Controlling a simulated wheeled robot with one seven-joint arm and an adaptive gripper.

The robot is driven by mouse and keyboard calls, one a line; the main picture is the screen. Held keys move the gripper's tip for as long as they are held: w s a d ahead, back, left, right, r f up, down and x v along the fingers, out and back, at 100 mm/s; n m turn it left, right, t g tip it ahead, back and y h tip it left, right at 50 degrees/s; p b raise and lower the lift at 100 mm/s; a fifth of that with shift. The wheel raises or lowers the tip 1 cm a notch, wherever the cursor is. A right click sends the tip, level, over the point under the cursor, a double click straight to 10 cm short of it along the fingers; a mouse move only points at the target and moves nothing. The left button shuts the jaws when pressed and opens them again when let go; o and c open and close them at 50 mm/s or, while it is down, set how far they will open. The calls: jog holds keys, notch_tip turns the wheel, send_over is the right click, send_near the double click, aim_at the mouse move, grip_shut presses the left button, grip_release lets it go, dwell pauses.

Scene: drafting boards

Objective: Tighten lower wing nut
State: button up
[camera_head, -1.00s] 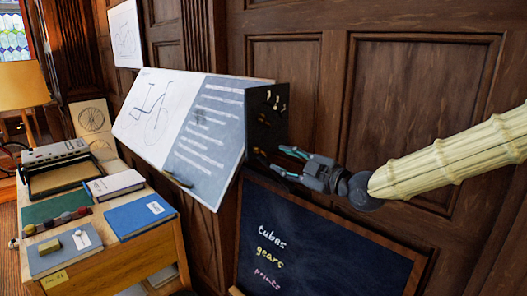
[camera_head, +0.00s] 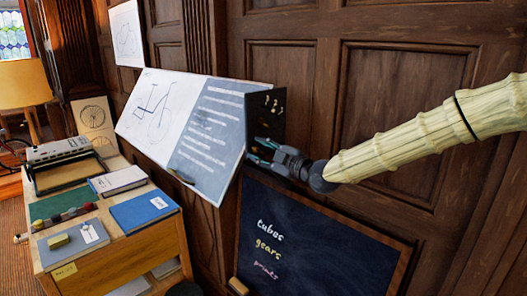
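The tilted drafting board has a dark side panel (camera_head: 266,120) facing right. Small brass fittings (camera_head: 273,101) show on its upper part; their exact shapes are too small to tell. My gripper (camera_head: 259,151) reaches in from the right at the lower part of this panel. Its two teal-tipped fingers are apart, one above the other, with their tips at or very near the panel. The lower wing nut is not clearly visible; the fingers cover that area. Whether they touch it I cannot tell.
The board's sheet (camera_head: 147,111) carries a bicycle drawing beside a blue-grey text area. A dark chalkboard (camera_head: 315,238) stands just below my gripper. Wood wall panelling (camera_head: 385,120) lies behind my arm.

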jog(key=shift+w+f, duration=0.6)
jog(key=shift+w, duration=0.2)
jog(key=shift+c, duration=0.3)
jog(key=shift+d, duration=0.15)
jog(key=c, duration=0.4)
jog(key=shift+s+r, duration=0.35)
jog(key=shift+s, duration=0.1)
grip_shut()
